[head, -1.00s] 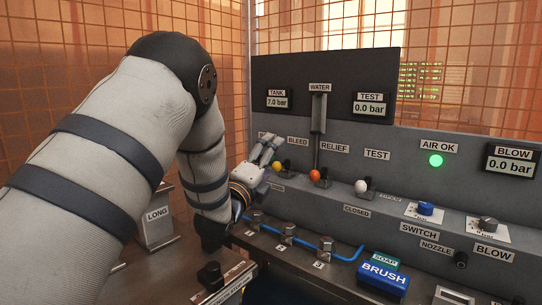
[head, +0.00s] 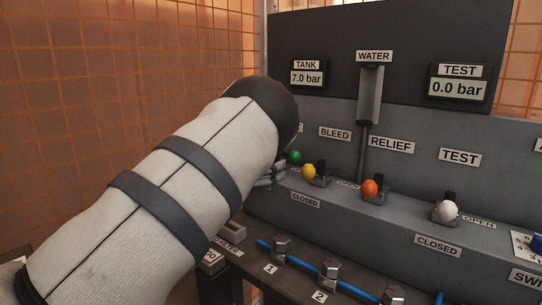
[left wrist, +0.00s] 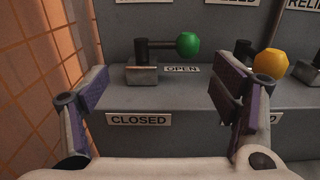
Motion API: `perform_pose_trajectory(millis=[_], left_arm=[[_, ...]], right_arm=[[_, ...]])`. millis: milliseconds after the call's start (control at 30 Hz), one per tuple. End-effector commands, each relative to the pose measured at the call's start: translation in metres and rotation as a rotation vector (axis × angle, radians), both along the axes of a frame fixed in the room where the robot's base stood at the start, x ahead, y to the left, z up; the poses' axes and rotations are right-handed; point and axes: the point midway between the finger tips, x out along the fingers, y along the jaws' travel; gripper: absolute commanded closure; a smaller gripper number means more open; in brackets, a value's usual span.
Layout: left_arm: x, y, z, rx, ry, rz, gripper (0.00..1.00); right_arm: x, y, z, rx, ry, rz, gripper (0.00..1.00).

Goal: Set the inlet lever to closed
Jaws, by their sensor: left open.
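The green-knobbed lever (left wrist: 188,44) stands ahead of my left gripper in the left wrist view. Its arm points right, with the knob above the OPEN label (left wrist: 181,69). The CLOSED label (left wrist: 138,120) is on the front face below its block. My left gripper (left wrist: 160,88) is open, with one finger on each side of the lever, nearer the camera; I see no contact. In the head view the green knob (head: 295,156) shows just past my left gripper (head: 276,174), which my arm partly hides. The lever's name label is cut off or hidden. My right gripper is not in view.
A yellow-knobbed lever (left wrist: 270,63) stands close to the right finger. An orange knob (head: 370,187) and a white knob (head: 448,210) are farther right. A wire mesh wall (left wrist: 38,75) is at the left. Valves on blue hose (head: 327,272) sit below.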

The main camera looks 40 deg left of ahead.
Motion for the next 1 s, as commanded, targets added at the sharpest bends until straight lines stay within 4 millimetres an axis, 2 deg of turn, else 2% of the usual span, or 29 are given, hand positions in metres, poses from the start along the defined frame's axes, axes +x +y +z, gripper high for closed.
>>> perform_pose_trajectory(millis=[400, 700, 733, 900, 1000], left_arm=[[0.067, 0.006, 0.0, 0.002, 0.003, -0.009, 0.19], [0.074, 0.007, 0.001, 0.001, 0.002, -0.007, 0.19], [0.074, 0.007, 0.001, 0.001, 0.002, -0.007, 0.22], [0.074, 0.008, 0.001, 0.001, 0.002, -0.006, 0.6], [0.073, 0.008, 0.002, 0.001, 0.001, -0.005, 0.78]], right_arm=[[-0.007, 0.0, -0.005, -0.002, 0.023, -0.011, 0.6], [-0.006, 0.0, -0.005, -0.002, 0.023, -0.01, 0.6], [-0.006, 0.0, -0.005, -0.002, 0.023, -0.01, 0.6], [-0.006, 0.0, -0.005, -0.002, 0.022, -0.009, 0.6], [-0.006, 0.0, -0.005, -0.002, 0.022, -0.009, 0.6]])
